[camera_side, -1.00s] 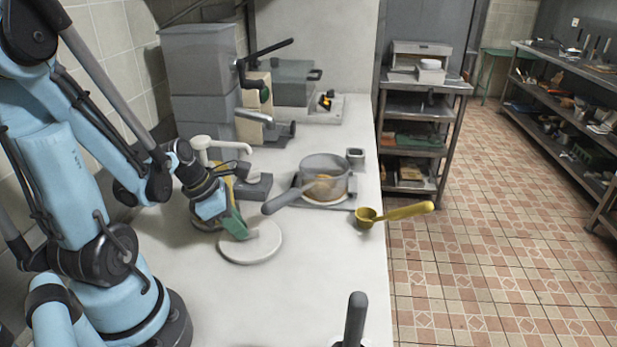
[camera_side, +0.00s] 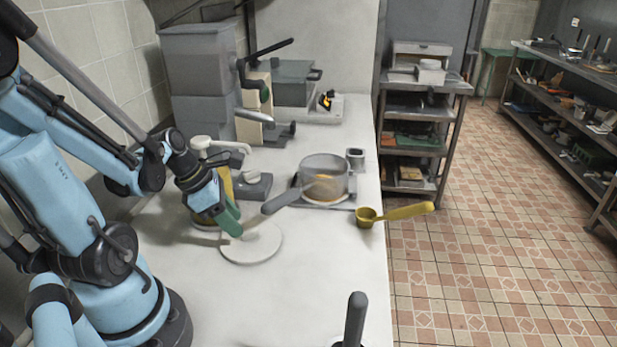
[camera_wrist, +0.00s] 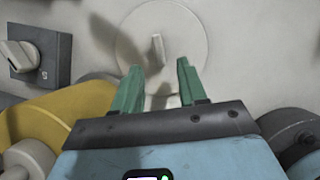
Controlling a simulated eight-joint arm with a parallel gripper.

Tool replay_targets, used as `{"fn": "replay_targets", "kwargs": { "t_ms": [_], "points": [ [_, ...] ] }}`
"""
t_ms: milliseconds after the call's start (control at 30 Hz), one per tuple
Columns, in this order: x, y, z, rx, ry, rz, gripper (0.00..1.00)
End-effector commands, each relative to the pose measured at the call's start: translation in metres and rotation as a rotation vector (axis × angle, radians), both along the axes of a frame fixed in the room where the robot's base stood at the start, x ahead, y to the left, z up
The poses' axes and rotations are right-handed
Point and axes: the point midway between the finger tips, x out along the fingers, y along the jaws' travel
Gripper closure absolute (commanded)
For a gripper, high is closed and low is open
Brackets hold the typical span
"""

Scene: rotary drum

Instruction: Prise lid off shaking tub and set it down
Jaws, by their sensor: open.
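A round pale lid (camera_side: 262,251) with an upright grip tab lies flat on the counter. It also shows in the wrist view (camera_wrist: 185,30), with its tab between and beyond my fingers. My gripper (camera_side: 232,224) is open and empty, its green fingers above the left edge of the lid. In the wrist view my gripper (camera_wrist: 159,66) has its fingers spread apart, with a clear gap around the tab. I cannot pick out the shaking tub for sure; a yellow container (camera_side: 225,182) with a white pump-like top stands behind my gripper, partly hidden by it.
A dark box with a knob (camera_side: 253,187) sits behind the lid. A clear pot (camera_side: 325,170) stands to the right, its handle reaching toward the lid. A yellow ladle (camera_side: 367,217) lies at the counter's right edge. The front counter (camera_side: 240,300) is mostly clear.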

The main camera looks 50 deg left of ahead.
Motion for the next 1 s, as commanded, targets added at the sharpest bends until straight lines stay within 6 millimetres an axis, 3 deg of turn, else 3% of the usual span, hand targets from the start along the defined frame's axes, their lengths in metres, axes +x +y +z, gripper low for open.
{"fn": "replay_targets", "kwargs": {
  "t_ms": [1000],
  "points": [
    [-0.037, 0.015, 0.085, 0.0, 0.0, 0.001, 0.58]
  ]
}}
